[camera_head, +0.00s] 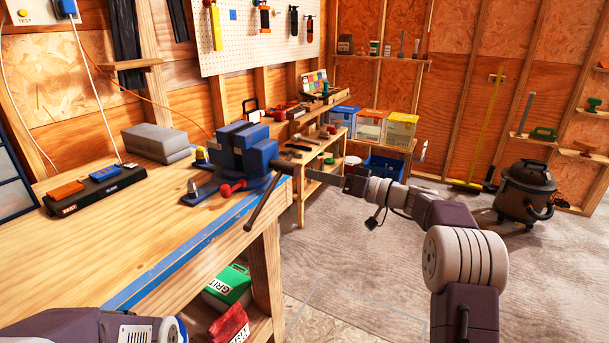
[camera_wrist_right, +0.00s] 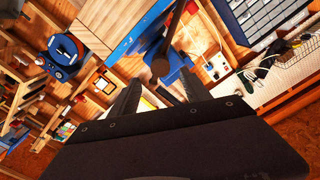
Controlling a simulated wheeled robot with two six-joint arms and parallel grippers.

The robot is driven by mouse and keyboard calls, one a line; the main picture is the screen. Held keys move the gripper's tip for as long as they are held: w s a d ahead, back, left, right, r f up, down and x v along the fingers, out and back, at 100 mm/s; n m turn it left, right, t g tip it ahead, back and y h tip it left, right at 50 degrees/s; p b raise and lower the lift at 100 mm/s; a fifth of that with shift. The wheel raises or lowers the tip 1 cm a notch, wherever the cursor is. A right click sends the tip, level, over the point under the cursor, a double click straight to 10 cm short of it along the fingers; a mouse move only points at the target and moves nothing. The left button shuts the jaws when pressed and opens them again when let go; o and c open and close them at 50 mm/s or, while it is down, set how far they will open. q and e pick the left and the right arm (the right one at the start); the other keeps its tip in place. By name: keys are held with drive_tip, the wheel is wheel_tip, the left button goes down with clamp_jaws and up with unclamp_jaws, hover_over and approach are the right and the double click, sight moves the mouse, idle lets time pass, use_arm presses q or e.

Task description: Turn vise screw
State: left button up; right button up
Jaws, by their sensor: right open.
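The blue vise (camera_head: 243,152) is mounted at the front edge of the wooden workbench. Its dark handle bar (camera_head: 262,206) slants down past the bench edge from the screw end. My right gripper (camera_head: 288,169) reaches in from the right to the handle's upper part at the screw. In the right wrist view, my right gripper (camera_wrist_right: 160,88) is open, and the handle bar (camera_wrist_right: 161,66) shows its round end just beyond and between the fingertips. Contact cannot be told. Blue vise parts (camera_wrist_right: 178,82) show behind it. My left arm shows only at the lower left; its gripper is out of view.
The workbench (camera_head: 90,240) carries a grey block (camera_head: 157,143) and a dark tray (camera_head: 95,190). A red-handled part (camera_head: 231,188) lies by the vise. A shop vacuum (camera_head: 525,190) stands far right. The floor between is clear.

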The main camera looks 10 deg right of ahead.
drive_tip(key=shift+v, duration=1.05)
